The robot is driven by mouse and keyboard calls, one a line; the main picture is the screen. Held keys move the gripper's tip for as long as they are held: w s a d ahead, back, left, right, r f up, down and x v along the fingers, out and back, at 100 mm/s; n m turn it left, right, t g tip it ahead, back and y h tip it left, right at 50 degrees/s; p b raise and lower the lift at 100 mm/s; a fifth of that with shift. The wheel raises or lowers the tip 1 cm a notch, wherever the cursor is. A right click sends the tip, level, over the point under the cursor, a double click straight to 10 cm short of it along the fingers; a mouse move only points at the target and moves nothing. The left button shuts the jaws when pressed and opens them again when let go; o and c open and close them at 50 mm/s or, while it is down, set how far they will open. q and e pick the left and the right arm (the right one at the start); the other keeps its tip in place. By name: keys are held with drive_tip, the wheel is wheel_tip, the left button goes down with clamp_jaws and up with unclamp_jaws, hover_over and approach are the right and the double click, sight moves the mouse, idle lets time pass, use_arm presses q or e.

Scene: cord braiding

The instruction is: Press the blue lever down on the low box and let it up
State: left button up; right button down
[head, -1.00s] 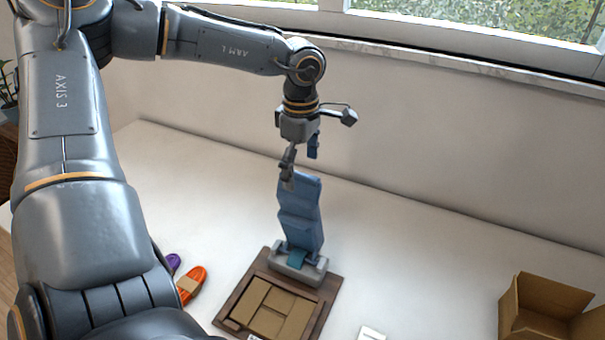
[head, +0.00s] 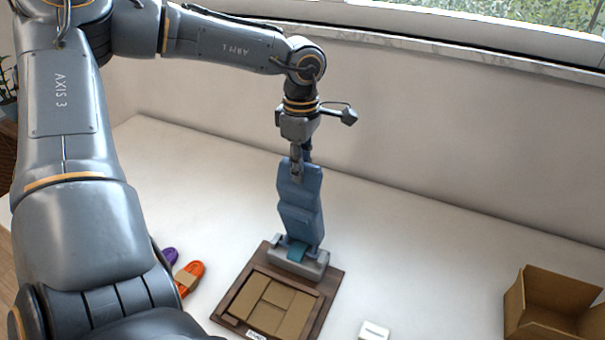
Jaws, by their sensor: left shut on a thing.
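The blue lever (head: 299,205) stands nearly upright, as a long kinked flat piece. Its foot sits in a grey bracket (head: 313,266) at the back edge of the low box (head: 335,287), which has a dark wooden rim and tan panels on top. My left gripper (head: 299,170) comes down from above and is shut on the lever's upper end. The gripper partly covers the lever's top edge. My right gripper is not in view.
An orange cord bundle (head: 193,272) and a purple one (head: 170,255) lie left of the box, close to my arm. A small white item (head: 374,331) lies at the front. An open cardboard box (head: 540,300) stands at right. The white table is clear between them.

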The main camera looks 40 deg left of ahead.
use_arm(q)
drive_tip(key=shift+s+d+f+b, duration=0.15)
drive_tip(key=shift+s+b, duration=0.15)
drive_tip(key=shift+s, duration=0.25)
drive_tip(key=shift+s+d+b, duration=0.2)
drive_tip(key=shift+s+d, duration=0.05)
drive_tip(key=shift+s, duration=0.5)
drive_tip(key=shift+s+d+b, duration=0.25)
drive_tip(key=shift+s, duration=0.55)
drive_tip(key=shift+s+d+b, duration=0.2)
drive_tip(key=shift+s+d, duration=0.05)
drive_tip(key=shift+s, duration=0.5)
drive_tip(key=shift+s+d+f+b, duration=0.3)
drive_tip(key=shift+s+b, duration=0.15)
drive_tip(key=shift+s, duration=0.45)
drive_tip(key=shift+s+d+f+b, duration=0.25)
drive_tip(key=shift+s+b, duration=0.15)
drive_tip(key=shift+s, duration=0.55)
drive_tip(key=shift+s+d+f+b, duration=0.3)
drive_tip(key=shift+s+b, duration=0.15)
drive_tip(key=shift+s, duration=0.45)
